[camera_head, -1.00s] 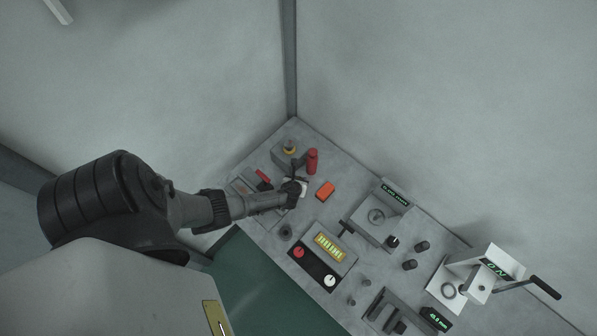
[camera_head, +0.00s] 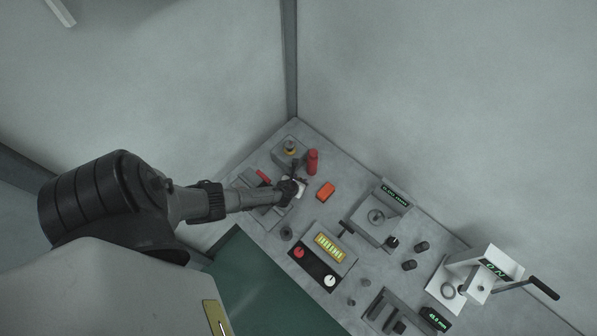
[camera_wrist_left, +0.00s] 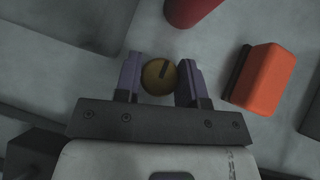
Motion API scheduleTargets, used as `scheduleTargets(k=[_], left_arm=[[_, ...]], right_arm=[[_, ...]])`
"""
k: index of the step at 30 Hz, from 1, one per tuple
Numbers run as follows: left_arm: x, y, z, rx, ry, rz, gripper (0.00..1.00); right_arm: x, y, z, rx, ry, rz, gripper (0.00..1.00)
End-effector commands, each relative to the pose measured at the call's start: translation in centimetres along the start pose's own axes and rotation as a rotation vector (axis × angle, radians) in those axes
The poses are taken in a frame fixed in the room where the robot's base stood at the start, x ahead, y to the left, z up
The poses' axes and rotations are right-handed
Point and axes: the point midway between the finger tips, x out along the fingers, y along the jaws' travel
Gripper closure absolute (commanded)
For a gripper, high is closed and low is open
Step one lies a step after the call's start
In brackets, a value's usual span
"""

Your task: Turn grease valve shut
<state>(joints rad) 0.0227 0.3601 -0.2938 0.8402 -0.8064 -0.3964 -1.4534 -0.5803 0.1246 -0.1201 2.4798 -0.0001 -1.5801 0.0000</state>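The grease valve appears to be the round brass-yellow knob (camera_wrist_left: 158,77) with a dark pointer mark in the left wrist view. My left gripper (camera_wrist_left: 160,76) has its two purple-grey fingers apart, one on each side of this knob. The knob's whole round outline shows, with very narrow gaps beside it, and I see no clear contact. In the head view my left gripper (camera_head: 299,174) is over the left part of the bench and hides the knob. My right gripper is not in view.
A red cylinder (camera_head: 312,161) and an orange block (camera_head: 325,191) stand close to my left gripper. A button panel (camera_head: 318,262) and a press with a handle (camera_head: 480,275) are farther right.

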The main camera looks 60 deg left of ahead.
Motion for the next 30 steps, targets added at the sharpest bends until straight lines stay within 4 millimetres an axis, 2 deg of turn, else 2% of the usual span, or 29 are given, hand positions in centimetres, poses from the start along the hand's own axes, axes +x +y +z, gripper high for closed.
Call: scheduleTargets(k=[1,8,20,30], left_arm=[[0.0,0.0,0.0,0.002,0.0,0.0,0.59],[0.0,0.0,0.0,0.001,0.0,0.0,0.37],[0.1,-0.1,-0.1,-0.053,0.001,0.05,0.37],[0.3,-0.3,-0.5,-0.335,0.003,0.328,0.37]], right_arm=[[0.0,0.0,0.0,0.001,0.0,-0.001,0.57],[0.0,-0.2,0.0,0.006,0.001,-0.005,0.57],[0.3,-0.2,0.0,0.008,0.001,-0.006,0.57],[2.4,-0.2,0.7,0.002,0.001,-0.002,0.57]])
